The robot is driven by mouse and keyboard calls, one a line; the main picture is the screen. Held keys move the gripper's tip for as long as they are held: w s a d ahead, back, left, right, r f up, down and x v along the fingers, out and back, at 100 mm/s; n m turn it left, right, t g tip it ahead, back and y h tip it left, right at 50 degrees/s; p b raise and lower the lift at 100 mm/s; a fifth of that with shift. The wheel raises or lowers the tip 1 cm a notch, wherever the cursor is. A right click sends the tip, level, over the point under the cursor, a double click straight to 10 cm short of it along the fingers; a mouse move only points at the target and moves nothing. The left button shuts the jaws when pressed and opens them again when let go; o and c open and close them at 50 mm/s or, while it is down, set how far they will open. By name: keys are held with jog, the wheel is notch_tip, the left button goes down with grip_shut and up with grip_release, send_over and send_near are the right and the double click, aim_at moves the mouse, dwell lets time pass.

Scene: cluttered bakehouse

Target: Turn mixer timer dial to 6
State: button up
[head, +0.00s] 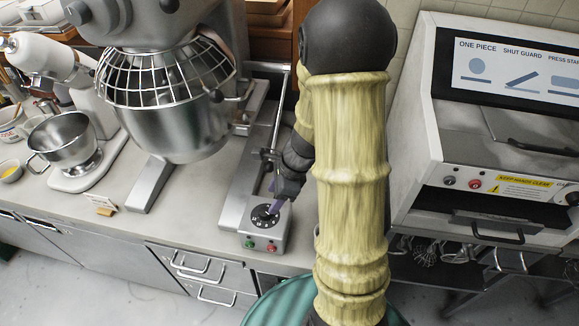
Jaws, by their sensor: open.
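The mixer's timer dial (265,215) is a black round dial with pale marks, on top of a small grey control box (245,230) at the front of the counter. The box's front has a green and a red button (271,247). My gripper (274,209) reaches down from the upper right, its purplish fingertips at the right side of the dial. The jaws are open; whether they touch the knob is not clear. The fingers hide part of the dial, and its setting is too small to read. The big mixer (165,85) with its wire guard and steel bowl stands left of the box.
A smaller white stand mixer (85,95) with a steel bowl is at the far left, near a small yellow-filled bowl (10,170). A small card (100,205) stands at the counter's front edge. A boxy white machine (500,130) is right of my arm.

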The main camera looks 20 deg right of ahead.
jog(key=v, duration=1)
jog(key=shift+d+r+p, duration=0.15)
jog(key=shift+r+p, duration=0.2)
jog(key=shift+r, duration=0.05)
jog(key=s+a+n+h, duration=0.2)
jog(key=a+n, duration=0.1)
jog(key=n, duration=0.8)
jog(key=s+a+f+n+t+h, duration=0.1)
jog(key=s+a+n+h, duration=0.1)
jog(key=n, duration=0.9)
jog(key=shift+s+a+f, duration=0.15)
jog(key=shift+s+a, duration=0.6)
jog(key=shift+a, duration=0.1)
